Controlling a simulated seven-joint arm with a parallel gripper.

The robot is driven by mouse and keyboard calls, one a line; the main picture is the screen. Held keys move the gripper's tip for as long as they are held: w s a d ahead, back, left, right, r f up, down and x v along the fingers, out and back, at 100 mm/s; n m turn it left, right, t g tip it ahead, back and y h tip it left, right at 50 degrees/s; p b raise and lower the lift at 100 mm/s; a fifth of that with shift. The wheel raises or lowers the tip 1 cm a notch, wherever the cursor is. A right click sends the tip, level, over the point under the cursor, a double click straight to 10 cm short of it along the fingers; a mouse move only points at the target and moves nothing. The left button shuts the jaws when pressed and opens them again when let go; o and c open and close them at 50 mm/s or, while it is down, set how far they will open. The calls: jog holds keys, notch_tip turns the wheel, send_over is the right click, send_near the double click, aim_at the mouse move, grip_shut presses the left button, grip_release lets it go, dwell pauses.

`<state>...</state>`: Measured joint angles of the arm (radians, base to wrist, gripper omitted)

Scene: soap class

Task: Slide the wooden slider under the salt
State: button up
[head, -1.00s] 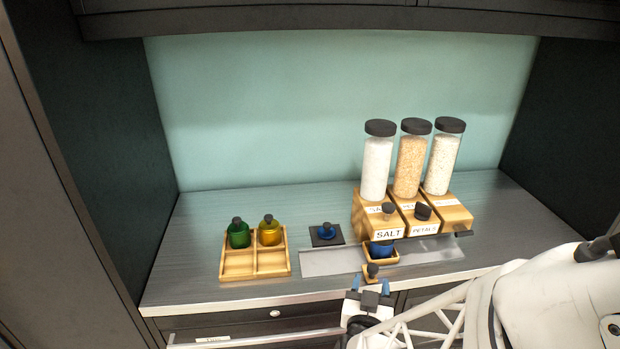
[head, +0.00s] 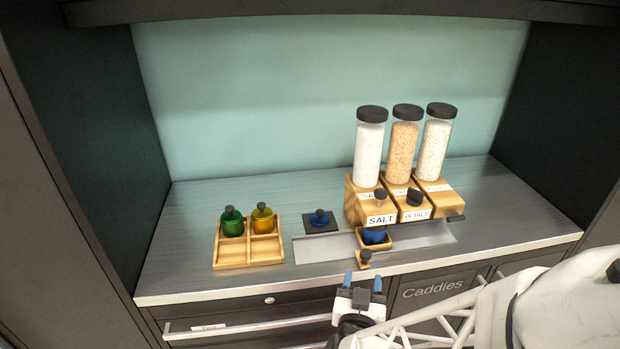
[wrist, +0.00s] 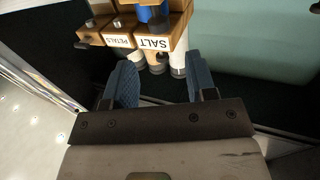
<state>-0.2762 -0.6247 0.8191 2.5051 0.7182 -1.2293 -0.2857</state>
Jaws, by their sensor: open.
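The wooden slider (head: 374,241) sits on the metal track at the foot of the salt dispenser (head: 366,199), with a blue cup (head: 373,235) in it and a small wooden handle block with a dark knob (head: 364,259) at its front. The salt dispenser carries a white-filled cylinder and a SALT label, which also shows upside down in the wrist view (wrist: 155,43). My gripper (head: 363,283) is open and empty in front of the counter's edge, below and apart from the handle. In the wrist view its blue fingers (wrist: 160,88) are spread with nothing between them.
Petals and a third dispenser (head: 437,198) stand right of the salt. A grey metal track (head: 324,247) runs along the counter. A wooden tray (head: 250,257) with green and yellow jars stands left. A blue jar (head: 319,219) sits on a dark pad. Drawers with handles lie below the counter.

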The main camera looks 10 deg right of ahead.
jog(key=shift+s+a, duration=0.2)
jog(key=shift+s, duration=0.3)
jog(key=shift+s+a+r, duration=0.1)
jog(key=shift+s+r, duration=0.4)
jog(key=shift+r, duration=0.35)
jog(key=shift+s+a+r, duration=0.1)
jog(key=shift+s+r, duration=0.4)
jog(key=shift+r, duration=0.3)
jog(key=shift+s+r, duration=0.5)
jog(key=shift+r, duration=0.35)
jog(key=w+a+r+n+g+y, duration=0.4)
jog(key=a+r+g+y, duration=0.15)
jog(key=y, duration=0.25)
jog(key=s+d+r+g+h, duration=0.1)
jog(key=s+d+r+g, duration=0.4)
jog(key=s+g, duration=0.3)
jog(key=shift+s+d+r, duration=0.35)
jog(key=shift+d+r, duration=0.05)
jog(key=shift+d, duration=0.15)
